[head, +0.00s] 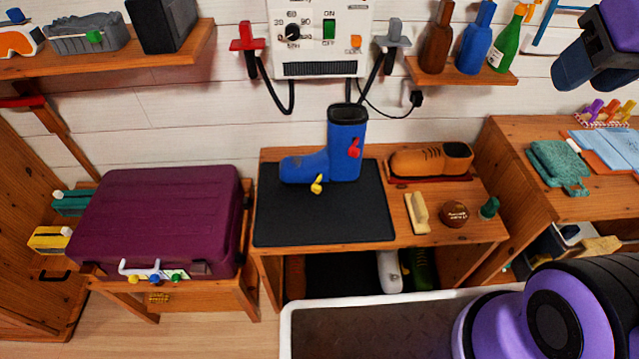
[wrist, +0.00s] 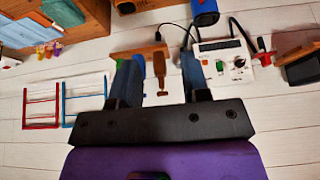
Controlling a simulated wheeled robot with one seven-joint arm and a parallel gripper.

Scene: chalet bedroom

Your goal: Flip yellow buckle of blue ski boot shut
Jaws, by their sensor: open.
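The blue ski boot (head: 342,150) stands upright on a black mat (head: 330,222) on the wooden bench, its toe pointing left. Its yellow buckle (head: 317,185) sticks out from the lower front side of the foot. A red buckle (head: 355,148) is on the shaft. My gripper (head: 573,70) is at the top right of the head view, high up and well away from the boot. In the wrist view my gripper (wrist: 160,85) is open with nothing between its fingers. Part of the boot's blue shaft (wrist: 204,12) seems to show at the wrist view's top edge.
A brown shoe (head: 430,160), a brush (head: 417,213), a round tin (head: 454,215) and a small green item (head: 489,208) lie right of the mat. A purple suitcase (head: 160,220) lies to the left. A dryer panel (head: 320,35) with hoses hangs behind. The mat's front is clear.

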